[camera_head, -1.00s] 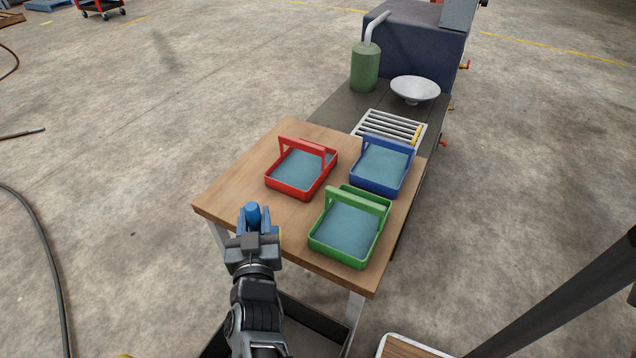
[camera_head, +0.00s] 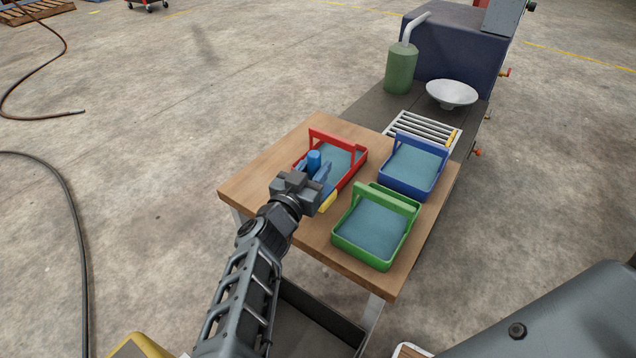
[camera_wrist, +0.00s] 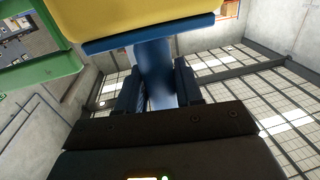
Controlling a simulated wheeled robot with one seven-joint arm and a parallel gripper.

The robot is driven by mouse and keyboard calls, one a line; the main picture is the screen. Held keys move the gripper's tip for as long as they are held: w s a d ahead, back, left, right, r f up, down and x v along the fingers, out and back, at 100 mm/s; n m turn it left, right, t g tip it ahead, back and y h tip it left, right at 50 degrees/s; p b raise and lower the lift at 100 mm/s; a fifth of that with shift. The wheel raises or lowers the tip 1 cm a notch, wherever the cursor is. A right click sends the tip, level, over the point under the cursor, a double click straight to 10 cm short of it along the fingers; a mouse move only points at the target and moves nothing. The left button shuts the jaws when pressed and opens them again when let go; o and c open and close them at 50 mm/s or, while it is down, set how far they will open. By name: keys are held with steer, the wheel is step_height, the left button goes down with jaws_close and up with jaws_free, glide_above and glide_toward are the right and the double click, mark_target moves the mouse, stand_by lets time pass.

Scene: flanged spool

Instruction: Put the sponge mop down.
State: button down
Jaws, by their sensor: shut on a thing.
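The sponge mop (camera_head: 314,159) is in my gripper (camera_head: 313,174), its blue handle end upright between the fingers. A bit of its yellow sponge shows just right of the gripper in the head view. In the wrist view my gripper (camera_wrist: 160,95) is shut on the blue handle of the sponge mop (camera_wrist: 152,62), with the blue plate and yellow sponge beyond. The gripper hangs over the table (camera_head: 258,172), in front of the red caddy's near left part, hiding some of it. Whether the mop touches anything cannot be told.
A red caddy (camera_head: 352,176), a blue caddy (camera_head: 413,190) and a green caddy (camera_head: 373,262), each with a blue-grey floor, stand on the table. The green frame also shows in the wrist view (camera_wrist: 40,68). Behind are a slatted rack (camera_head: 422,130), a green canister (camera_head: 400,70) and a pale dish (camera_head: 452,93).

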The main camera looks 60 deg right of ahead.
steer(key=shift+f, duration=2.2)
steer(key=shift+f+b, duration=0.2)
steer(key=shift+b, duration=0.1)
steer(key=c, duration=0.7)
jaws_free()
steer(key=shift+c, duration=0.2)
steer(key=shift+r, duration=0.1)
